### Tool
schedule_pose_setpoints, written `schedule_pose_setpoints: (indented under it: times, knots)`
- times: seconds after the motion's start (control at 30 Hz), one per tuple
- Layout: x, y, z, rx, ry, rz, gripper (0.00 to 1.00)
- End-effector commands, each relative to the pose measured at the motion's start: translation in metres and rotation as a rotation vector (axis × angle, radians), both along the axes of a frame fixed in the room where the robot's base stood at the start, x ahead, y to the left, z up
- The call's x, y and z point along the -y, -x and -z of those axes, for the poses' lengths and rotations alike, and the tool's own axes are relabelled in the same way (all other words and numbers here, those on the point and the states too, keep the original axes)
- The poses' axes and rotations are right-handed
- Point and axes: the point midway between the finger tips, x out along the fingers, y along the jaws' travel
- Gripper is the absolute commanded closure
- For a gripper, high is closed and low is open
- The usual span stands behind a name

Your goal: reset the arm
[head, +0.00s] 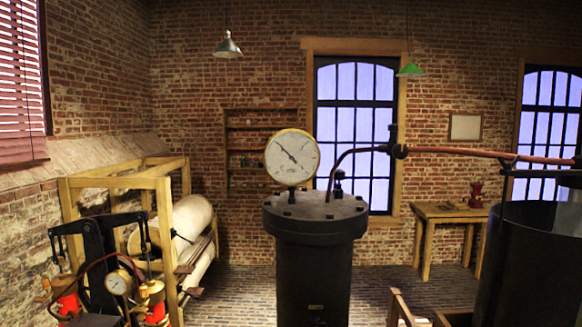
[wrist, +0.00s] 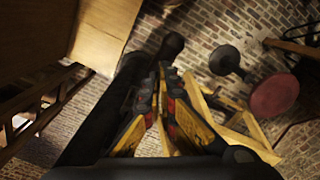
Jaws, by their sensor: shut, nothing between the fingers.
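My gripper (wrist: 162,72) shows in the wrist view. Its yellow and black fingers meet at the tips in the middle of the picture. It is shut and holds nothing. The fingers point out over a brick surface and touch no object that I can see. In the head view I cannot make out my gripper for sure. Red-orange jars with brass-coloured tops (head: 155,305) stand at the lower left of the head view, partly behind dark upright parts.
In the head view, a black cylinder with a dial gauge (head: 292,157) stands in the middle. A wooden frame (head: 120,180) holds a pale roller at left. A wooden table (head: 450,213) is at right. In the wrist view, a round red disc (wrist: 274,95) is at right.

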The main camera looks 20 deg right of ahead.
Motion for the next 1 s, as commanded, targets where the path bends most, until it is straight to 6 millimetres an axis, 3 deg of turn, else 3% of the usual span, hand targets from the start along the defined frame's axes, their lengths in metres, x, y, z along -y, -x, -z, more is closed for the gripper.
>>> schedule_pose_setpoints:
  times: [0.2,0.6,0.73,1.0]
  knots:
    - [0.0,0.0,-0.031,0.001,0.0,0.0,1.0]
    - [0.0,0.001,-0.031,-0.004,0.0,0.02,1.0]
    - [0.0,0.028,-0.029,-0.048,0.002,0.075,1.0]
    - [0.0,0.071,-0.033,0.051,-0.004,0.158,1.0]
